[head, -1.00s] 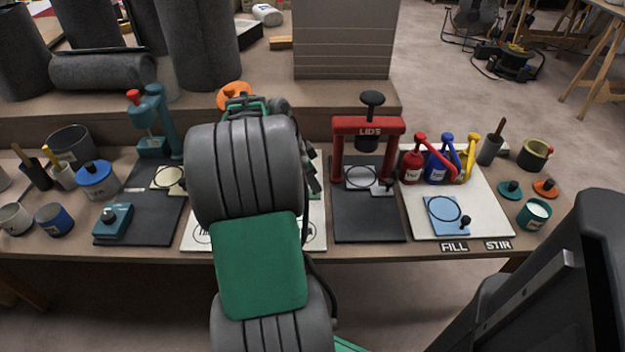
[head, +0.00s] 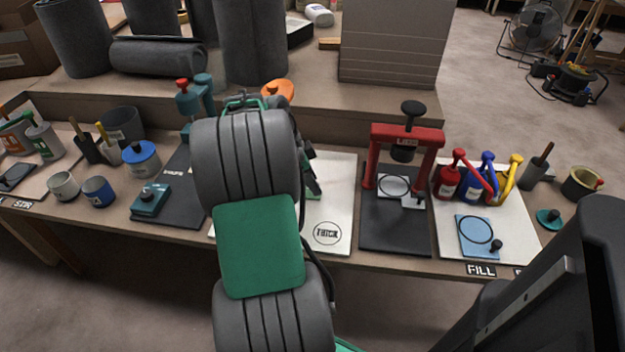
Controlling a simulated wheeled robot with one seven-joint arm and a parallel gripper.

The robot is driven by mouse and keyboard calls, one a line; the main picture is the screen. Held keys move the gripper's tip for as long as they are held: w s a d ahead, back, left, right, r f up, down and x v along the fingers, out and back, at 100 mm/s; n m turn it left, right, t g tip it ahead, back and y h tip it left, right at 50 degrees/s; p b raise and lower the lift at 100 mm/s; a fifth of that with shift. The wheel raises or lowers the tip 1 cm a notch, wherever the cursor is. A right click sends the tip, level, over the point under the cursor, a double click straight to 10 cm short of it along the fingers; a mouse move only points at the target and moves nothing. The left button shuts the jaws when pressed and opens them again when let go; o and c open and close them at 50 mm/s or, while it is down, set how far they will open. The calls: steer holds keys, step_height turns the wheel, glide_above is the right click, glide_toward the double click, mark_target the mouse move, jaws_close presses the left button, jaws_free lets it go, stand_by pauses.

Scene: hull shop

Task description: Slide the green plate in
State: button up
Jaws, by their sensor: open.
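No green plate can be made out for sure. A small green patch (head: 314,196) shows beside my arm, over the white mat (head: 336,212); I cannot tell what it belongs to. A teal block with a knob (head: 150,201) lies on the dark mat in front of the teal press (head: 188,98), left of my arm. The red press (head: 408,136) stands right of my arm, with a pale circle-marked plate (head: 394,186) under it. My gripper (head: 311,176) is mostly hidden behind my arm, over the white mat; it is open, and its fingertips are not clear.
A blue circle-marked plate (head: 479,236) lies right, in front of red, blue and yellow pumps (head: 487,178). Pots and a blue-lidded jar (head: 141,159) stand left. Grey rolls (head: 158,54) and a large panel (head: 393,42) stand on the raised shelf behind. The table's front edge is close.

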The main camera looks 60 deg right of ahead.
steer(key=p+v, duration=0.2)
steer(key=v, duration=0.5)
steer(key=shift+a+r, duration=0.15)
steer(key=shift+r, duration=0.2)
steer(key=shift+w, duration=0.15)
